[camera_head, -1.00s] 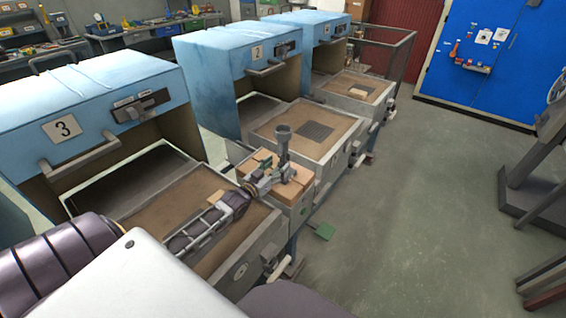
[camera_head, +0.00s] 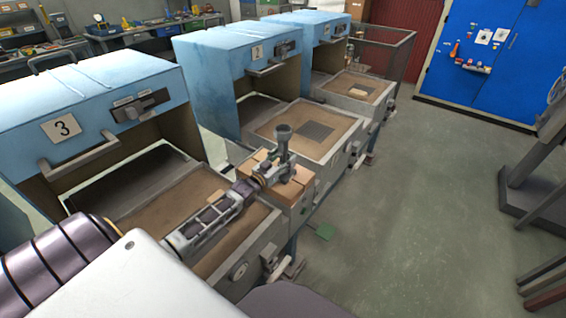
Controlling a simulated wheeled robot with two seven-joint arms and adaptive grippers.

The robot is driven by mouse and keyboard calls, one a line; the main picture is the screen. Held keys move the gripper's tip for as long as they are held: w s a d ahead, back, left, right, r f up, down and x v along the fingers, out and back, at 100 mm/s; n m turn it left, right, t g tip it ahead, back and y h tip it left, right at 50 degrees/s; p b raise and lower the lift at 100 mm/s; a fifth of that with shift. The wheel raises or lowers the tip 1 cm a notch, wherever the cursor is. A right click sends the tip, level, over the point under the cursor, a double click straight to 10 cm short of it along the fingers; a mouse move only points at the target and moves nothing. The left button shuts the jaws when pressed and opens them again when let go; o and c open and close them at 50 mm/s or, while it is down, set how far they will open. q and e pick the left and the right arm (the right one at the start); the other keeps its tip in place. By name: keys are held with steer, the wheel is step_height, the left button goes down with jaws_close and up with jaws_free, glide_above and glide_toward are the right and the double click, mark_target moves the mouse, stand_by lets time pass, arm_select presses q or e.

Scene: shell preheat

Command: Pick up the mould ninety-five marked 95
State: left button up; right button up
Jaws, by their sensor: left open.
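A grey mould (camera_head: 283,134) with a cup-shaped top stands upright on the brick-topped stand between furnaces 3 and 2. I cannot read a 95 on it. My left gripper (camera_head: 281,172) is open at the mould's lower part, low over the bricks. The fingers hide the mould's base, and I cannot tell whether they touch it. My left arm reaches in from the lower left across the tray of furnace 3. My right gripper is out of view.
Blue furnaces marked 3 (camera_head: 82,90) and 2 (camera_head: 235,58), and another behind, have sand-coloured trays in front. Tan bricks (camera_head: 297,190) top the stand.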

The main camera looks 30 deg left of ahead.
mark_target(280, 142)
arm_select(q)
steer(key=shift+c, duration=0.5)
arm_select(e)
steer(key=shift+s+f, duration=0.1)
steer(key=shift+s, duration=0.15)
arm_select(q)
steer(key=shift+r, duration=0.1)
jaws_close()
steer(key=shift+r, duration=0.8)
step_height(280, 142, up, 8)
steer(key=shift+f+p, duration=0.2)
steer(key=shift+p, duration=0.35)
steer(key=shift+r, duration=0.35)
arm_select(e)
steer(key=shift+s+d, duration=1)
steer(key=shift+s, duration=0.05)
